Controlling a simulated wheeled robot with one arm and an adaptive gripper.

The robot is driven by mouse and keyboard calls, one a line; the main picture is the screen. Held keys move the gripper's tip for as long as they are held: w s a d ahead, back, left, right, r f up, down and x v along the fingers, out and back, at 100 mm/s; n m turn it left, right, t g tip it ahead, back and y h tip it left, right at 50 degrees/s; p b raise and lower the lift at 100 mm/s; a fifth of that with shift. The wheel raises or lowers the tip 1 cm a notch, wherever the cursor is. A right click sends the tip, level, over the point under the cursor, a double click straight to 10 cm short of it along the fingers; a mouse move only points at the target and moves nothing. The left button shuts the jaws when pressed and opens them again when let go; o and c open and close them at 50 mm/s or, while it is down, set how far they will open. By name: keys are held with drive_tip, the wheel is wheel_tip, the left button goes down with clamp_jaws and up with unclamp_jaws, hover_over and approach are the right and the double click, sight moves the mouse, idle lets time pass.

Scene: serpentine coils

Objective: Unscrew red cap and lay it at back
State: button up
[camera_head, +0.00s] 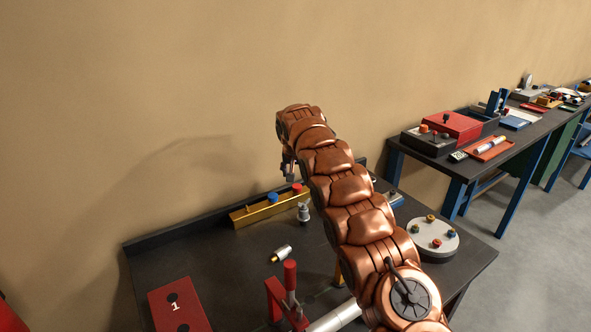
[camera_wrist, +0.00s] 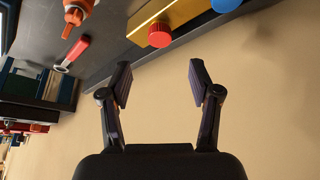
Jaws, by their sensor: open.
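The red cap (camera_wrist: 159,35) is a ribbed knob on the side of a yellow bar (camera_wrist: 195,10) in the wrist view. In the head view the red cap (camera_head: 297,188) sits at the right part of the yellow bar (camera_head: 252,215), near the back of the dark table. A blue cap (camera_head: 272,197) is to its left on the bar. My gripper (camera_wrist: 159,72) is open and empty, its two fingers apart. The cap lines up between the fingertips but is apart from them. In the head view my gripper (camera_head: 288,170) hangs just above the bar, partly behind my arm.
On the dark table (camera_head: 215,265) are a red box marked 1 (camera_head: 178,305), a red toggle clamp (camera_head: 289,285), a silver-and-yellow cylinder (camera_head: 281,254), a grey fitting (camera_head: 303,212) and a round plate with coloured knobs (camera_head: 433,240). A low ledge and the wall close the back.

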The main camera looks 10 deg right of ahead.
sight(297, 186)
drive_tip(key=p+x, duration=0.1)
drive_tip(key=x, duration=0.6)
drive_tip(key=shift+w+f, duration=0.1)
drive_tip(key=shift+f, duration=0.15)
clamp_jaws()
idle(0.3)
